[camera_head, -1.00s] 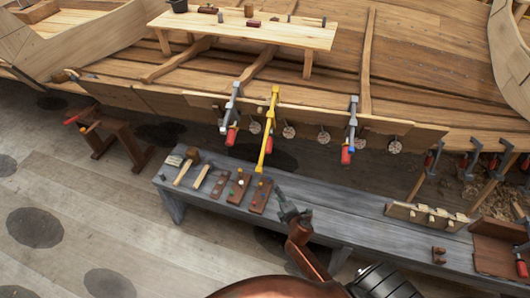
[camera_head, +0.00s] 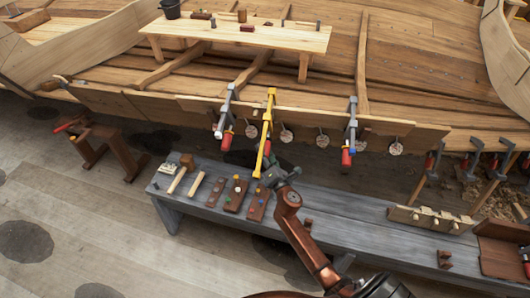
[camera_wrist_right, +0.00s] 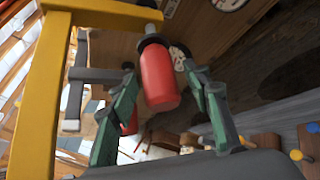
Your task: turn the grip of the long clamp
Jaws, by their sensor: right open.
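The long clamp is the yellow one (camera_head: 267,135), hanging on the plank edge of the hull. In the right wrist view its yellow bar (camera_wrist_right: 40,95) runs down the left side, and its red grip (camera_wrist_right: 160,78) hangs from a screw under the yellow arm. My right gripper (camera_head: 272,172) is at the lower end of this clamp. In the right wrist view the green fingers of the right gripper (camera_wrist_right: 157,85) are open, one on each side of the red grip. I cannot tell whether they touch it. My left gripper is not in view.
Grey clamps with red grips hang left (camera_head: 226,112) and right (camera_head: 350,133) of the yellow one. A grey bench (camera_head: 350,205) below carries a mallet (camera_head: 182,172) and wooden blocks with coloured knobs (camera_head: 236,192). A sawhorse (camera_head: 105,150) stands at left.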

